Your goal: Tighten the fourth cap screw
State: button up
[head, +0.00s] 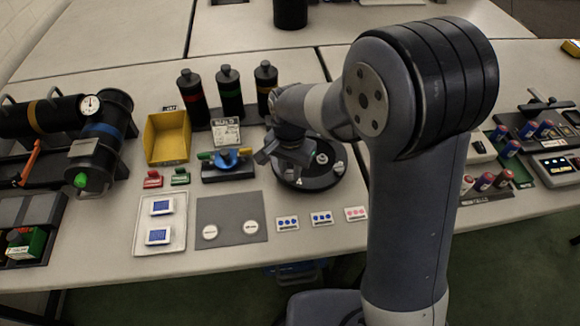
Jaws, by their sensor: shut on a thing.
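A round black fixture (325,179) stands on the table near the middle, with a dark cylinder top and small light parts on it. My gripper (290,160) is over the left part of this fixture, pointing down. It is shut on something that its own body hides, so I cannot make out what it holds. The cap screws are too small and too covered to tell apart. I cannot tell whether the gripper touches the fixture. A dark stand with a green, a blue and a yellow handle (230,158) is just left of the gripper.
Three black bottles (229,92) stand behind the gripper. A yellow bin (167,137) is to their left. A white tray (145,207), a grey mat (231,236) and small cards (321,218) lie in front.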

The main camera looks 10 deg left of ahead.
aim_at(290, 173)
jog(key=shift+w+r, duration=0.1)
jog(key=shift+r, duration=0.1)
jog(key=o, duration=1)
jog(key=shift+f, duration=0.15)
notch_tip(290, 173, up, 11)
jog(key=shift+f, duration=0.15)
notch_tip(290, 173, down, 11)
jog(key=shift+n, duration=0.3)
